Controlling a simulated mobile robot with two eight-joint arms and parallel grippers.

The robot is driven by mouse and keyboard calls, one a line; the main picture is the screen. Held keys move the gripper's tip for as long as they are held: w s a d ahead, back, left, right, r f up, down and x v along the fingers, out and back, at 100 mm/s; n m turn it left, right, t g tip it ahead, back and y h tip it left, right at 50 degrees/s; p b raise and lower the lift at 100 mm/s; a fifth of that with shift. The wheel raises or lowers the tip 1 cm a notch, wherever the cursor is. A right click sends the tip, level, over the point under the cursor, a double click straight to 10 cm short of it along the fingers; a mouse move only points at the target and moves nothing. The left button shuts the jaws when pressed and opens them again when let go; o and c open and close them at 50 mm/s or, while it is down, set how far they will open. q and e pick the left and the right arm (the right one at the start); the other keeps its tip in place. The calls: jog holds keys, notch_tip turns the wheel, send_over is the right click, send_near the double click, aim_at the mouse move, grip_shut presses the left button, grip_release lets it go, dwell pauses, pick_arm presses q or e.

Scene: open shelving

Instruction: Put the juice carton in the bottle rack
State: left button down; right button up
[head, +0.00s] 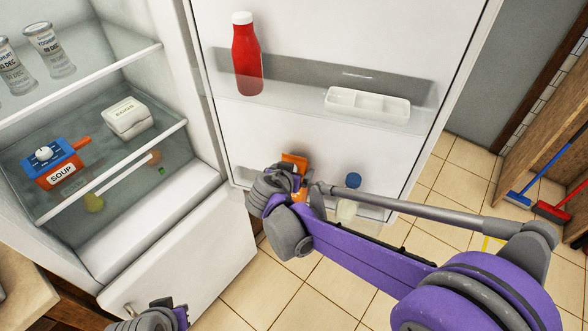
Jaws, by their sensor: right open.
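The juice carton, an orange box (294,160), is at the lower bottle rack (375,212) on the inside of the open fridge door. My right gripper (294,180) is right in front of the carton and hides most of it. Orange shows above and below the fingers. The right gripper is open around or against the carton; I cannot tell which. Whether the carton's base rests on the rack floor is hidden. My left gripper (172,312) shows only partly at the bottom edge, away from the door, and its jaws are not clear.
A bottle with a blue cap (354,181) stands in the lower rack, right of the carton. The upper door shelf holds a red bottle (246,60) and a white tray (367,104). Fridge shelves at left hold a soup box (62,175), a white tub (126,118) and yoghurts (48,50).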

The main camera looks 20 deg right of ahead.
jog(key=v, duration=1.2)
jog(key=s+d+f+n+g+y, duration=0.2)
jog(key=s+d+f+n+y, duration=0.1)
jog(key=s, duration=0.6)
jog(key=s+d+f+n+g+y, duration=0.2)
jog(key=s+d+f, duration=0.3)
jog(key=s, duration=0.5)
notch_tip(320, 180, down, 2)
jog(key=shift+d+f+n+y+p, duration=0.15)
jog(key=shift+n+y+p, duration=0.3)
jog(key=shift+n, duration=0.25)
jog(key=shift+s, duration=0.1)
